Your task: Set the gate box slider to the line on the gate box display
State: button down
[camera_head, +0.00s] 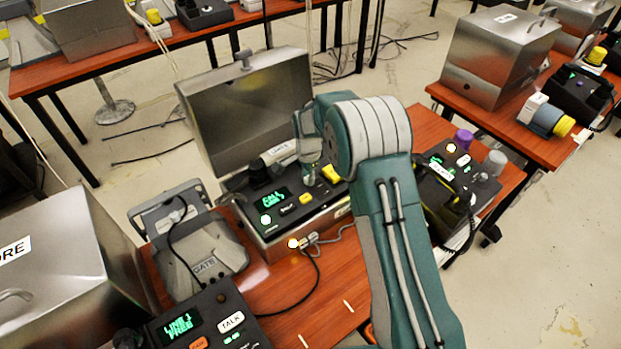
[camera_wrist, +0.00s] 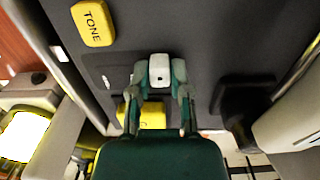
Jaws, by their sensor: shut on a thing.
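The gate box (camera_head: 285,236) appears to be the open metal box in the middle of the head view, with its lid raised. Its dark panel has a display (camera_head: 272,199) with green text, which looks like CALL and a second word too small to read surely. My gripper (camera_head: 311,163) is low over the right part of the panel. In the wrist view my gripper (camera_wrist: 160,82) is shut on a small whitish slider knob (camera_wrist: 159,68), a finger on each side. The slider's track and any scale are mostly hidden.
A yellow TONE button (camera_wrist: 92,23) and a yellow block (camera_wrist: 150,114) are close by on the panel. A handset (camera_head: 278,153) lies along its back. A grey plate marked GATE (camera_head: 215,250) and a TALK unit (camera_head: 205,325) are at left. A phone unit (camera_head: 455,180) is at right.

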jog(key=shift+w, duration=0.15)
jog(key=c, duration=0.6)
grip_release()
jog(key=shift+w+a, duration=0.15)
jog(key=shift+a, duration=0.05)
jog(key=shift+o, duration=0.2)
notch_tip(320, 180, up, 12)
jog(key=shift+f, duration=0.1)
